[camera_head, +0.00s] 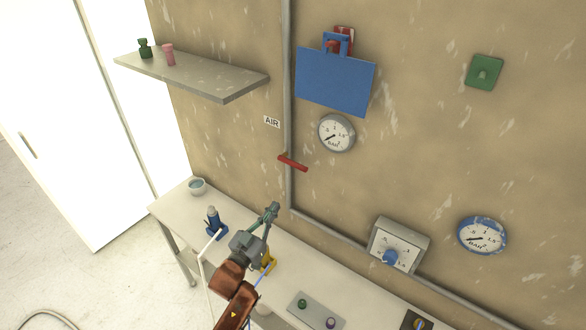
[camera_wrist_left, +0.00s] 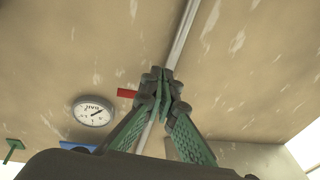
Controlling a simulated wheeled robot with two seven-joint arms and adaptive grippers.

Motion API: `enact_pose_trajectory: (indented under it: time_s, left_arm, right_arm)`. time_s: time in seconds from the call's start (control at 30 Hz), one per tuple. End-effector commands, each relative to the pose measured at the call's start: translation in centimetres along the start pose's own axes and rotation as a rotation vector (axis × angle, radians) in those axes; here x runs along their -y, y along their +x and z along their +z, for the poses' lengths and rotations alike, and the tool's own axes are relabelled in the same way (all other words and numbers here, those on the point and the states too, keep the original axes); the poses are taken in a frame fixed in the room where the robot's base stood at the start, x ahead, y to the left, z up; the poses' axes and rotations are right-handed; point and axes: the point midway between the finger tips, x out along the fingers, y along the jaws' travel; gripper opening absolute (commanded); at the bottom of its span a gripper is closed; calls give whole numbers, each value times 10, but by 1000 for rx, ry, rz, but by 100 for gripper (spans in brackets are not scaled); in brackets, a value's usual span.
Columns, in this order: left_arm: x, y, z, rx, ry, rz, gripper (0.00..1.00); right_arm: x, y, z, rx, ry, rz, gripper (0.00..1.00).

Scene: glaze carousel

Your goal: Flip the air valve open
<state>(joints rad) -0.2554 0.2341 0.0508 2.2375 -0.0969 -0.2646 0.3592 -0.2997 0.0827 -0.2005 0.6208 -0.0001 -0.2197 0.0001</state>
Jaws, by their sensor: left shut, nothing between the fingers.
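The air valve's red lever (camera_head: 293,162) lies across the grey vertical pipe on the wall, close to horizontal and tilted down to the right, below the AIR label (camera_head: 272,122). My left gripper (camera_head: 271,210) is below the lever, over the bench, with its fingers shut and empty. In the left wrist view the shut fingertips (camera_wrist_left: 161,76) overlap the pipe in the picture, and part of the red lever (camera_wrist_left: 127,93) shows just left of them. The fingers hide the rest of the lever there. I see no contact in the head view. My right gripper is in neither view.
A round gauge (camera_head: 337,132) and a blue panel (camera_head: 335,82) are right of the pipe. A grey shelf (camera_head: 190,75) juts out at upper left. A grey box with a blue knob (camera_head: 398,245) is on the wall at right. A blue bottle (camera_head: 214,222) stands on the bench (camera_head: 180,208).

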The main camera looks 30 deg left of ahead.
Motion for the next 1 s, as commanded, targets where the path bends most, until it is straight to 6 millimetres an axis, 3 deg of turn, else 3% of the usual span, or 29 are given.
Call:
enact_pose_trajectory:
  time_s: [0.03, 0.1, 0.2, 0.27, 0.73, 1.0]
  left_arm:
    - [-3, 7, -32, -99, -6, 27, 0]
    - [-8, 9, -66, -211, -15, 63, 0]
    - [-13, 8, -97, -315, -22, 101, 0]
    - [-16, 7, -108, -352, -25, 116, 0]
    - [-18, 9, -117, -378, -27, 127, 0]
    - [-23, 48, -135, -380, -27, 128, 0]
  right_arm:
    - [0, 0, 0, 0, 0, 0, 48]
    - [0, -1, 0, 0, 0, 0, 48]
    - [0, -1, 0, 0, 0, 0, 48]
    - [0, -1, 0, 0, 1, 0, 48]
    - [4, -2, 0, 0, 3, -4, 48]
    - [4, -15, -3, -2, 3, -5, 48]
